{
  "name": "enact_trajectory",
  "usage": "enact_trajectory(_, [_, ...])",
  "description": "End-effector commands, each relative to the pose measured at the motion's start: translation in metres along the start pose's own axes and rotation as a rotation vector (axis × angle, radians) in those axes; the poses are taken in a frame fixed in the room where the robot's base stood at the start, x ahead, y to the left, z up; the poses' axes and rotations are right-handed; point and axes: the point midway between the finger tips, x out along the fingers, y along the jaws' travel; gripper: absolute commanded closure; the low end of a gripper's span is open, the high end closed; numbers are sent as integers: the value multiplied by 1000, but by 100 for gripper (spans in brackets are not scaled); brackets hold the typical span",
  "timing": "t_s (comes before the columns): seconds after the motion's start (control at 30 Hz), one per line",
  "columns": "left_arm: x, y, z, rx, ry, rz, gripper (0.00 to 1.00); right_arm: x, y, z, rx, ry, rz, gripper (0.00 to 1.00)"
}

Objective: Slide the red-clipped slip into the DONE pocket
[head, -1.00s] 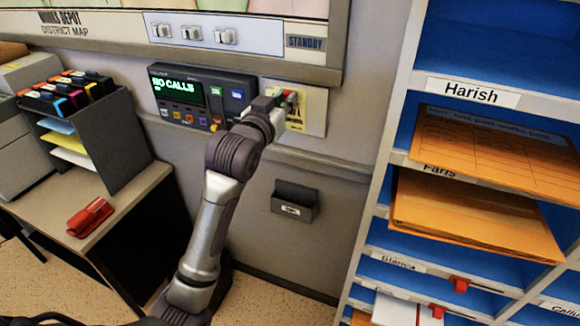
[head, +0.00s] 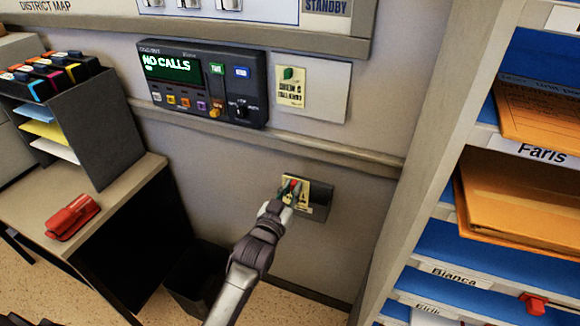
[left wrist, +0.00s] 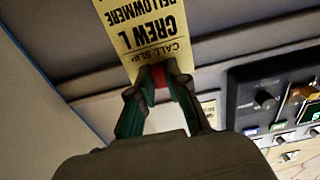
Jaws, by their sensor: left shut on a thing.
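The yellow call slip (left wrist: 145,30) with its red clip (left wrist: 159,74) is in my left gripper (left wrist: 158,82), whose fingers are shut on the clip. In the head view the left gripper (head: 290,190) and the yellow slip (head: 302,196) are in front of the small dark wall pocket (head: 320,203). The gripper and slip cover much of the pocket and its label. I cannot tell whether the slip's edge is inside the pocket or only before it. My right gripper is not in view.
Another yellow slip with a green mark (head: 291,87) stays on the pale wall board (head: 330,85). A wall rail (head: 340,155) runs between board and pocket. The call console (head: 205,85) is upper left, pigeonhole shelves (head: 400,240) right, a dark bin (head: 195,280) below.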

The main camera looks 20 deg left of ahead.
Motion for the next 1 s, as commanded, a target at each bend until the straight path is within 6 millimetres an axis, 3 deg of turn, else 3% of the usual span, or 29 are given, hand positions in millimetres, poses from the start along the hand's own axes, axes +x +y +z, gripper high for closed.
enact_trajectory(0.23, [10, 1, 8, 0, 3, 1, 100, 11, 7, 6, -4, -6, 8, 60])
enact_trajectory(0.7, [63, 1, 8, -1, 3, 1, 100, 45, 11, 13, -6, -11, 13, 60])
enact_trajectory(1.0, [77, 1, 6, -1, 0, 1, 100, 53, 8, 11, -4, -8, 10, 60])
